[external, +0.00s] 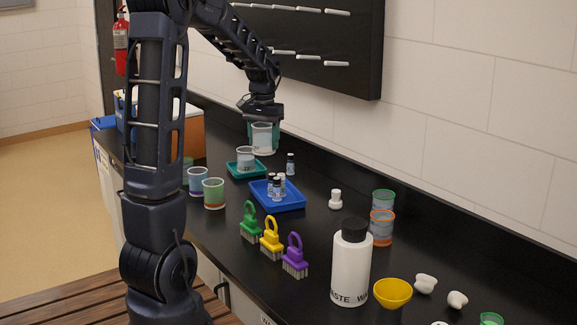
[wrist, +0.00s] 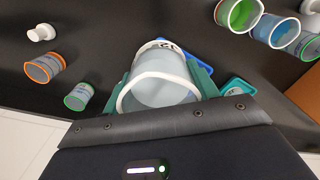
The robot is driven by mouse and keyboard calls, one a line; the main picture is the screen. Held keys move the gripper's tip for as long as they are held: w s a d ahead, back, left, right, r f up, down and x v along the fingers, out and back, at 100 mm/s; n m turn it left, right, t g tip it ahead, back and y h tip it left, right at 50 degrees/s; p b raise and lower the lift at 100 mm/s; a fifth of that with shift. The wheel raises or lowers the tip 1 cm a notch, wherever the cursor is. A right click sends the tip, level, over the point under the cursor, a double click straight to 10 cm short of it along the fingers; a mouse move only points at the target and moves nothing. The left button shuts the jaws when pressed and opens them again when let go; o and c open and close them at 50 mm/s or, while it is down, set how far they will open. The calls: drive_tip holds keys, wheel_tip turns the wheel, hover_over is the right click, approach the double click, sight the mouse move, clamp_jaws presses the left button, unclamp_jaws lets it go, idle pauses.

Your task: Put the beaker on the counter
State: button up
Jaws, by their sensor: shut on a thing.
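A clear white-rimmed beaker (external: 262,139) is between the teal fingers of my gripper (external: 262,131), near the far end of the black counter (external: 330,245). In the wrist view the beaker (wrist: 160,88) fills the middle, with a finger of my gripper (wrist: 165,78) pressed on each side. The beaker looks about upright in the external view. I cannot tell whether its base touches the counter. A second clear beaker (external: 245,158) stands on a small teal tray (external: 233,173) just in front of it.
A blue tray (external: 290,206) holds several small vials, and one vial (external: 290,164) stands behind it. Colour-rimmed beakers (external: 214,193) line the front edge. Brushes (external: 270,238), a white bottle (external: 350,265) and a yellow bowl (external: 392,292) are nearer. Bare counter shows around the white stopper (external: 335,199).

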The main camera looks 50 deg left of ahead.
drive_tip(key=w+d+m, duration=0.3)
drive_tip(key=w+d, duration=2.1)
drive_tip(key=d, duration=0.2)
drive_tip(key=w+d+m, duration=0.1)
drive_tip(key=w+d, duration=0.1)
drive_tip(key=d, duration=1.7)
drive_tip(key=w+d+m, duration=0.2)
drive_tip(key=d, duration=1.8)
drive_tip(key=f, duration=2.1)
drive_tip(key=shift+s+a, duration=0.1)
drive_tip(key=shift+a, duration=0.15)
drive_tip(key=o, duration=0.8)
drive_tip(key=shift+f, duration=0.1)
drive_tip(key=shift+o, duration=1.4)
